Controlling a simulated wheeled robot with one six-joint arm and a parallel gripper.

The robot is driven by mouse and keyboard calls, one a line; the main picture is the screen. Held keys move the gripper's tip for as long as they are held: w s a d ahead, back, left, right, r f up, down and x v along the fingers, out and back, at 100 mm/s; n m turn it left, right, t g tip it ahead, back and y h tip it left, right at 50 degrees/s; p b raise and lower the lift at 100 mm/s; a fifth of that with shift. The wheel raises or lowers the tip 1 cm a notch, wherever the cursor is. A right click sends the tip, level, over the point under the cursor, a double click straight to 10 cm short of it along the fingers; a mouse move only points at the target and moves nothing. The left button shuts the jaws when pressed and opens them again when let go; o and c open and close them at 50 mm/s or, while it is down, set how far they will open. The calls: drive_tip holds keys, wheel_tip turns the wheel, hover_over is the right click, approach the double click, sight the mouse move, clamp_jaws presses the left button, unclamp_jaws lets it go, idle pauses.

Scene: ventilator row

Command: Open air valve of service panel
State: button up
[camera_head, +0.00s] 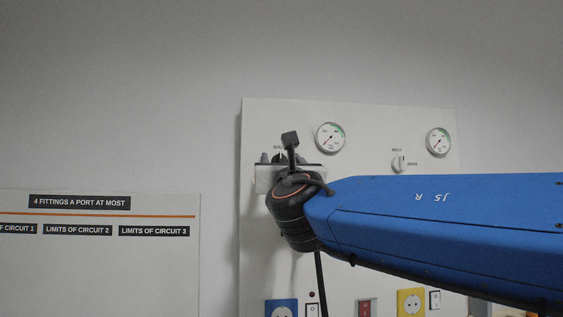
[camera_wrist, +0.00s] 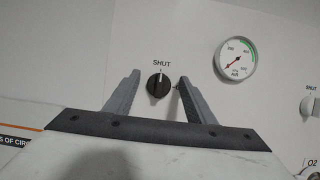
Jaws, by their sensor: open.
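The air valve is a round black knob (camera_wrist: 158,85) on the white service panel (camera_head: 390,125). In the wrist view its white pointer line points up at the word SHUT. The AIR gauge (camera_wrist: 235,58) is to its right, with a red needle at the low end; it also shows in the head view (camera_head: 330,137). My gripper (camera_wrist: 158,84) is open and empty, with one grey finger on each side of the knob in the picture. I cannot tell how far the fingertips are from the panel. In the head view my wrist hides most of the knob.
A white O2 knob (camera_head: 399,163) and a second gauge (camera_head: 438,141) are to the right. Sockets, blue (camera_head: 281,308) and yellow (camera_head: 411,302), and switches line the lower panel. A wall board (camera_head: 100,260) stands left. The wall above is clear.

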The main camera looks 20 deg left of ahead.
drive_tip(key=c, duration=1)
drive_tip(key=shift+c, duration=0.2)
drive_tip(key=shift+m+h, duration=0.3)
drive_tip(key=shift+m, duration=0.2)
drive_tip(key=m+h, duration=0.1)
drive_tip(key=m, duration=0.1)
drive_tip(key=m+t+h, duration=0.1)
drive_tip(key=m, duration=0.2)
drive_tip(key=shift+h, duration=0.3)
drive_tip(key=m+h, duration=0.1)
drive_tip(key=m, duration=0.2)
drive_tip(key=m+h, duration=0.2)
drive_tip(key=m, duration=0.1)
drive_tip(key=shift+m, duration=0.3)
drive_tip(key=m+h, duration=0.1)
drive_tip(key=m, duration=0.4)
drive_tip(key=shift+g+h, duration=0.3)
drive_tip(key=shift+h, duration=0.1)
drive_tip(key=m+g+h, duration=0.1)
drive_tip(key=m, duration=0.3)
drive_tip(key=shift+m, duration=0.3)
drive_tip(key=shift+m+g, duration=0.3)
